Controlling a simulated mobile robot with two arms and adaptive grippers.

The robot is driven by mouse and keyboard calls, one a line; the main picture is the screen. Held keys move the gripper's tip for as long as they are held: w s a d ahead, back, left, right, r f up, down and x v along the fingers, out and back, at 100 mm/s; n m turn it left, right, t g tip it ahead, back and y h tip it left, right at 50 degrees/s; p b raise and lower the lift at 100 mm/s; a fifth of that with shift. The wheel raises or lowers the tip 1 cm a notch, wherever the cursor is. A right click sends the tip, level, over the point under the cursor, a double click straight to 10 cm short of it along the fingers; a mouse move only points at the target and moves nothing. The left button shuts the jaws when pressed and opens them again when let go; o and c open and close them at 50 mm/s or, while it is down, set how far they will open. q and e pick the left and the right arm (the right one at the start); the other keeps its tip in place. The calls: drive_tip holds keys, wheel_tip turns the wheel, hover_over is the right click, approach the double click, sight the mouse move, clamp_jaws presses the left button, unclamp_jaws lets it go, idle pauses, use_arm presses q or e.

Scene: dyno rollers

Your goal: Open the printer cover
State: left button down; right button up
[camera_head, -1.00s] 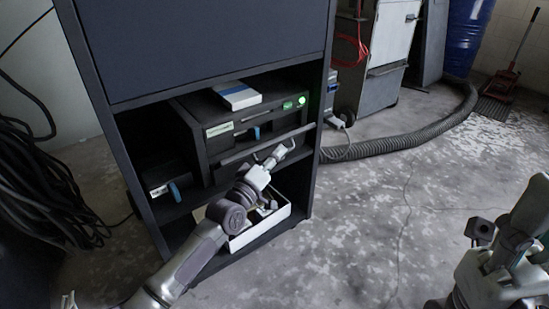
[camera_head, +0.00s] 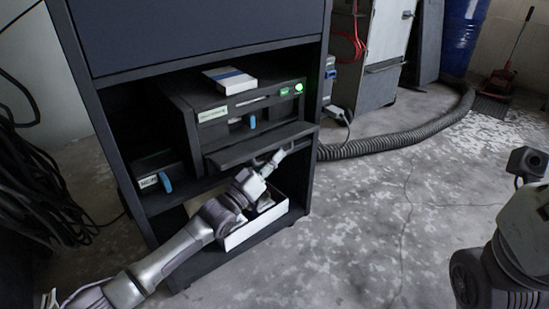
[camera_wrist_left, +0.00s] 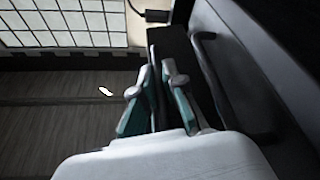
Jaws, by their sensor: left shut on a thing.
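The black printer (camera_head: 212,105) sits on a shelf inside the dark cabinet. Its front cover (camera_head: 262,144) is a dark flap along the lower front, tilted outward and standing out like a ledge. My left gripper (camera_head: 277,157) is at the flap's front edge, toward its right end. In the left wrist view my left fingers (camera_wrist_left: 160,92) are closed around a thin dark edge. The printer's front shows a blue tab (camera_head: 252,121) and a lit green button (camera_head: 298,88). My right arm shows at the right edge, but its fingertips do not show.
A white and blue box (camera_head: 230,79) lies on the printer. A dark unit with a blue tab (camera_head: 166,182) is left of it. An open white box (camera_head: 255,230) stands on the lower shelf behind my left arm. A grey hose (camera_head: 400,143) crosses the floor; the floor in front is clear.

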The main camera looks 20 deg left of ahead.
idle(0.3)
use_arm(q)
drive_tip(key=c, duration=1.2)
unclamp_jaws()
drive_tip(key=shift+c, duration=0.2)
drive_tip(key=v, duration=1.2)
drive_tip(key=shift+r, duration=0.1)
